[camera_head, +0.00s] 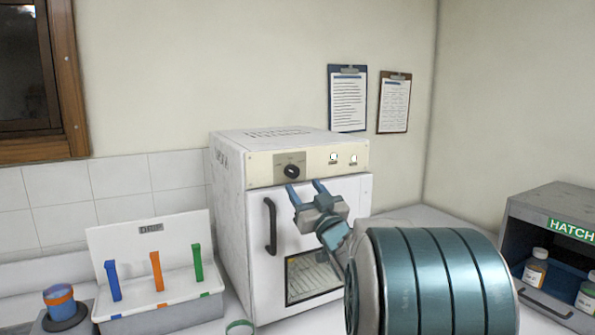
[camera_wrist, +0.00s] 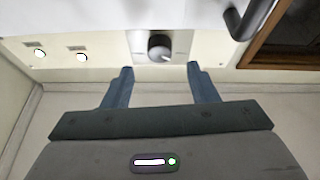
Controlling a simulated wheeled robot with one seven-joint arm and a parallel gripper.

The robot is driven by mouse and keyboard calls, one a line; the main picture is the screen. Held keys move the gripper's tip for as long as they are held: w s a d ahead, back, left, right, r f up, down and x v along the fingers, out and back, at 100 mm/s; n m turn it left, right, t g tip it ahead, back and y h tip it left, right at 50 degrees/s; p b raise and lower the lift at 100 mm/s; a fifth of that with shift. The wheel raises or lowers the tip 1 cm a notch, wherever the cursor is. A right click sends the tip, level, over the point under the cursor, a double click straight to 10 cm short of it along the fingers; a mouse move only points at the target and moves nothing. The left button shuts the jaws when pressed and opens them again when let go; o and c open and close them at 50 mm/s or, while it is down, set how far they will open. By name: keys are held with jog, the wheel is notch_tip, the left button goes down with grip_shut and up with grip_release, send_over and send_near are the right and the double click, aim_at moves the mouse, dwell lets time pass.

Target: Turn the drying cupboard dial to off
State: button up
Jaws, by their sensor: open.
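The drying cupboard (camera_head: 231,220) is a white box with a cream control panel along its top front. Its black dial (camera_head: 291,171) sits on a grey plate at the panel's left; the dial's marks are too small to read. In the wrist view the dial (camera_wrist: 159,46) shows upside down beyond the fingertips, roughly midway between them. My gripper (camera_head: 306,188) is open and empty, its two blue fingers pointing up toward the panel just below and right of the dial. The fingers appear apart from the dial.
The cupboard door has a dark handle (camera_head: 270,226) and a window (camera_head: 314,275). Two lit round lamps are right of the dial. A white DRIP stand (camera_head: 140,242) with coloured pieces stands left. A grey HATCH cabinet (camera_head: 518,238) with bottles is at the right. Two clipboards hang above.

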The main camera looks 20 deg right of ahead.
aim_at(294, 173)
jog(key=p+x, duration=0.1)
jog(key=x, duration=0.4)
jog(key=shift+w, duration=0.2)
jog(key=c, duration=1)
